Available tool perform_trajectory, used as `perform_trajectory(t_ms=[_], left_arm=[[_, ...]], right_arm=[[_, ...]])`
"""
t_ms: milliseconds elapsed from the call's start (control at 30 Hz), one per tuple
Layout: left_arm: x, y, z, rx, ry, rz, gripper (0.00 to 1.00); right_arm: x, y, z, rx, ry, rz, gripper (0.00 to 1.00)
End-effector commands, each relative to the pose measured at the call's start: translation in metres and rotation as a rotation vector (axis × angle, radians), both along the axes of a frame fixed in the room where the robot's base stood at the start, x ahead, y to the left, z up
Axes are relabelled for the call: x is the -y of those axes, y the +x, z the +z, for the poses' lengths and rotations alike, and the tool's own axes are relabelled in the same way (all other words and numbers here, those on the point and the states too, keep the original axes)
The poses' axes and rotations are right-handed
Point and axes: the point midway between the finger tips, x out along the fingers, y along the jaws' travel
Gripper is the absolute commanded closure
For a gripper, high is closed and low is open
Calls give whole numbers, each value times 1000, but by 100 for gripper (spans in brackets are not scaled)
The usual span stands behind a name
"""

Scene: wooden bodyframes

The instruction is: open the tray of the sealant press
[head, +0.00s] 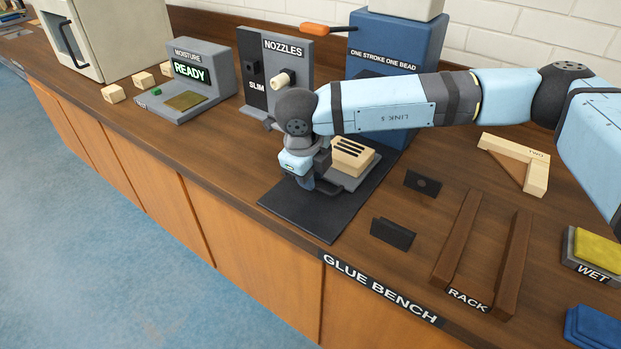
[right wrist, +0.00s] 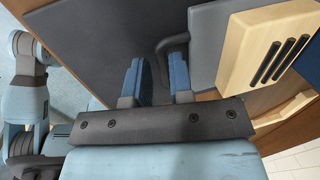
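The sealant press is the blue machine (head: 398,45) labelled "ONE STROKE ONE BEAD", with an orange-tipped lever. Its grey tray (head: 352,181) is low at the front and bears a light wooden block (head: 353,155) with dark slots. My right gripper (head: 325,186) is at the tray's front edge. In the right wrist view its two blue fingers (right wrist: 158,78) are apart. The tray's dark curved handle (right wrist: 172,43) shows in line with the gap between them. I cannot tell whether they touch it. My arm hides part of the press. My left gripper is not in view.
A black mat (head: 325,222) lies under the tray. To the right are two small dark holders (head: 392,234), a brown rack (head: 508,265), a wooden corner frame (head: 518,160) and a yellow pad (head: 597,247). The nozzle stand (head: 288,62) and moisture meter (head: 185,85) stand left.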

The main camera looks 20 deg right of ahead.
Motion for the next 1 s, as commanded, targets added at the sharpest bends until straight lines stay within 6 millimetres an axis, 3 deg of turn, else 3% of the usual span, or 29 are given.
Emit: perform_trajectory(t_ms=[433,533,733,867,1000], left_arm=[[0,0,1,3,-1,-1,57],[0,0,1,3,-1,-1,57],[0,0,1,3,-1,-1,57],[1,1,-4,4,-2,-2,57],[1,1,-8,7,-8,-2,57]], right_arm=[[2,1,-11,1,0,1,79],[2,1,-11,1,0,1,100],[1,1,-11,1,0,1,100],[-12,-9,-14,-1,2,4,100],[-41,-31,-15,-2,2,8,100]])
